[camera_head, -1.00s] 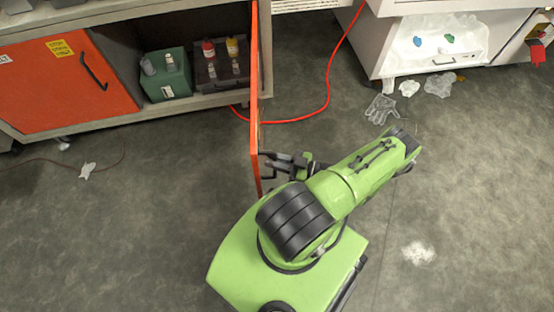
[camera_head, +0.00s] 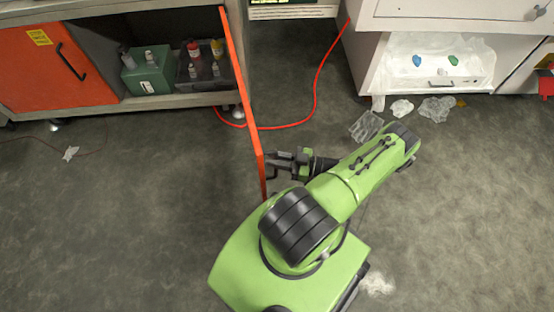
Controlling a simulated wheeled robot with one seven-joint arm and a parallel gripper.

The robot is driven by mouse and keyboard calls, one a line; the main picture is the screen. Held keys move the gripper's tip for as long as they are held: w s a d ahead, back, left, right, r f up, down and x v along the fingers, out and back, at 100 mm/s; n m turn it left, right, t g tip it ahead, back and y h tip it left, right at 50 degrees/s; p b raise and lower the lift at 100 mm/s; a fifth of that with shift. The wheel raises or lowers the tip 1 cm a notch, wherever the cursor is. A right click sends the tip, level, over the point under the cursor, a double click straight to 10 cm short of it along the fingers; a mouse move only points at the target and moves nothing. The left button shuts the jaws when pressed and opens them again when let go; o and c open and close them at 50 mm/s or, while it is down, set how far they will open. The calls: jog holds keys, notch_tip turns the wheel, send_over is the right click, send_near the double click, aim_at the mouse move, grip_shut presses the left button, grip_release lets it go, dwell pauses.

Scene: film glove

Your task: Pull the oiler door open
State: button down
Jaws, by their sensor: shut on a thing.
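The orange oiler door (camera_head: 244,95) stands swung out from the grey cabinet (camera_head: 180,101), seen nearly edge-on, so the right compartment is open. Inside it are a green box (camera_head: 147,76) with small grey bottles and a dark holder (camera_head: 203,75) with red-capped and yellow-capped bottles. My gripper (camera_head: 272,166) is at the near, free end of the door, on its right side, shut on the door handle (camera_head: 270,174). The handle is small here and partly hidden by the fingers.
A second orange door (camera_head: 48,68) with a black handle is closed at left. A red cable (camera_head: 315,95) runs over the floor beyond the door. A white cabinet (camera_head: 365,60) with an open tray (camera_head: 440,75) stands at right. Plastic film glove (camera_head: 366,126) and scraps lie before it.

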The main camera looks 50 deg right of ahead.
jog(key=shift+s+d+f, duration=0.1)
dwell(0.3)
jog(key=c, duration=1.2)
grip_release()
jog(key=b+v, duration=0.2)
jog(key=v, duration=1.3)
jog(key=shift+s+d, duration=0.2)
jog(key=shift+s, duration=0.1)
